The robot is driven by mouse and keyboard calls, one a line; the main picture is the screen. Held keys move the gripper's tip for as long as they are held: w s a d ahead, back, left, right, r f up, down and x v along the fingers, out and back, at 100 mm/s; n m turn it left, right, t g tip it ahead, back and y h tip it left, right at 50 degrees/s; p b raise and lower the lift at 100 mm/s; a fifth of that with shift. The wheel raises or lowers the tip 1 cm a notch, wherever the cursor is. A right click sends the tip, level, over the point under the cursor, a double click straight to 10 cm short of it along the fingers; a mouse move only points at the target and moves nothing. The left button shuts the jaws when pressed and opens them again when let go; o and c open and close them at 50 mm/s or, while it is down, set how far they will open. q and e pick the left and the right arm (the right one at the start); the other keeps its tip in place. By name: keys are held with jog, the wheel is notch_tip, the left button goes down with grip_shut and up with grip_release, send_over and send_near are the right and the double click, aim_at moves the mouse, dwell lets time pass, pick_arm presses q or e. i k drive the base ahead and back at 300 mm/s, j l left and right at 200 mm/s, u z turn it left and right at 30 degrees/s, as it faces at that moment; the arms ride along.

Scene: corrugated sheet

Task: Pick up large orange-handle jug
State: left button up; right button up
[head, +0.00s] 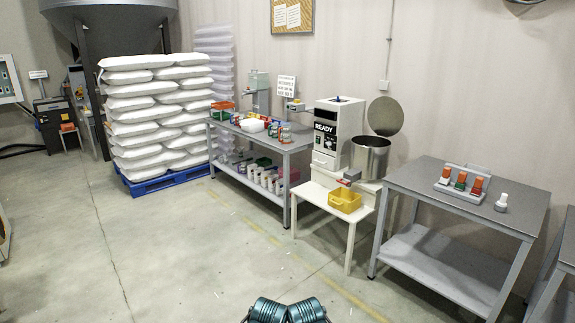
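Small jugs or cups with orange-red and green parts (285,133) stand at the near right end of a grey workbench (236,132). They are too small for me to tell which one is the large orange-handle jug. Several white and coloured containers (268,180) stand on the bench's lower shelf; their handles are not clear. Two teal ribbed parts at the bottom edge are mine. No fingers of either gripper show, and both are far from the bench.
A low cream table (329,208) with a yellow bin (345,201) stands right of the bench, before a READY machine (337,135). A grey table (465,189) holds a bottle rack (461,185). White sacks (157,110) are stacked left. The floor ahead is clear.

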aim_at(286, 128)
jog(key=i, duration=2.45)
jog(key=i+u, duration=0.1)
jog(key=i, duration=0.45)
jog(key=i+l+u, duration=0.1)
jog(key=i, duration=0.45)
jog(key=i+l+u, duration=0.1)
jog(key=i, duration=0.45)
jog(key=i+l+u, duration=0.1)
jog(key=i+l, duration=0.15)
jog(key=i, duration=0.25)
jog(key=i+l+u, duration=0.15)
jog(key=i, duration=0.15)
jog(key=i+l+u, duration=0.15)
jog(key=i, duration=0.15)
